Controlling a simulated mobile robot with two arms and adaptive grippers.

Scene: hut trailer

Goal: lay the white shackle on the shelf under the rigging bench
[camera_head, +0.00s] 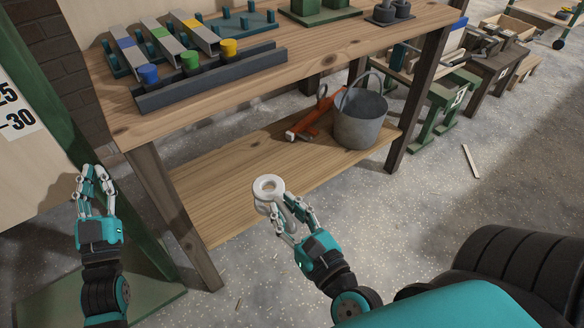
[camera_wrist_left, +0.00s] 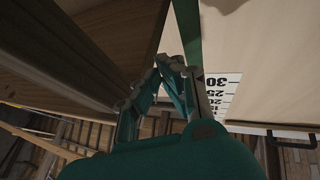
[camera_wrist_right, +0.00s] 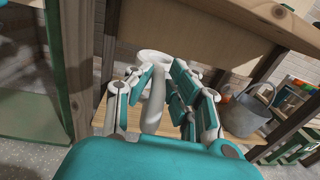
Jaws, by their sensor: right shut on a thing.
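The white shackle (camera_head: 268,185) is held in my right gripper (camera_head: 284,208), which is shut on it. In the head view its round eye faces up, in front of the shelf's near edge. In the right wrist view the shackle (camera_wrist_right: 153,112) sits between the fingers, partly hidden by them. The rigging bench (camera_head: 330,47) has a wooden lower shelf (camera_head: 235,190), bare on its left part. My left gripper (camera_head: 94,183) is empty, left of the bench by a green post; whether its fingertips meet is unclear.
Bench legs (camera_head: 172,205) frame the shelf opening. Colored-ended bars (camera_head: 190,45) lie in a rack on the benchtop. Small sawhorses (camera_head: 445,105) stand further right.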

